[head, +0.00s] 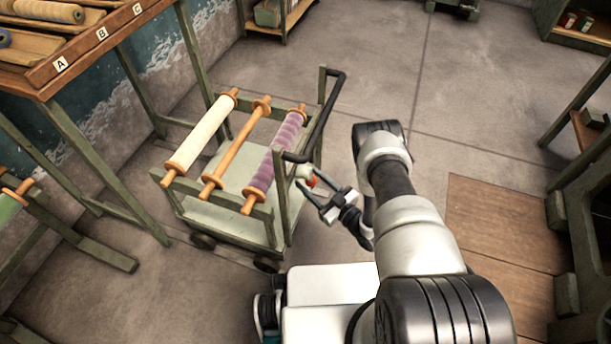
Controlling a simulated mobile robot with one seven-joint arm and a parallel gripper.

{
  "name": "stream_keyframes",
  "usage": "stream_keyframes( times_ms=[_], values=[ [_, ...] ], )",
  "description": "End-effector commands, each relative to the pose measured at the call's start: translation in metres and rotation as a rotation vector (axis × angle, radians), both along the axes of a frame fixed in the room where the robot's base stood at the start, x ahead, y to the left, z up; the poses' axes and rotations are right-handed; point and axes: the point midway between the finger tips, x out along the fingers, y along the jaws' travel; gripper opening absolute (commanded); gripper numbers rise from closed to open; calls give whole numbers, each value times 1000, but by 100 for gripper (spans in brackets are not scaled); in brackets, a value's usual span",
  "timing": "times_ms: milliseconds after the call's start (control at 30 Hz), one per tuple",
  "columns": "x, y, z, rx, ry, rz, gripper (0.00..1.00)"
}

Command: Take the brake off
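A green cart (225,208) stands left of my arm. It carries three rollers across its top: a cream one (203,132), a bare wooden one (235,148) and a purple one (278,148). A black push handle (323,115) rises at its right end. A small red part (311,182), possibly the brake lever's knob, shows at the cart's right end below the handle. My gripper (308,177) is at that end, with its two dark fingers apart and the red part showing between their tips. Whether the fingers touch it I cannot tell. The part's lower mounting is hidden.
A rack labelled A, B and C (100,38) stands at the left wall, with a low green frame (75,228) below it. Shelving (590,190) stands at the right edge, beside wooden floor boards (495,225). The concrete floor (450,100) behind the cart is open.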

Motion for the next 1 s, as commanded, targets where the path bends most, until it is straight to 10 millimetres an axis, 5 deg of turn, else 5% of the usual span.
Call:
stream_keyframes(
  times_ms=[400, 700, 1000],
  values=[
    [-2, -1, 0, 0, 0, 0, 49],
    [-2, -1, 0, 0, 0, 0, 2],
    [-3, 0, 0, 9, 19, -1, 0]
  ],
)
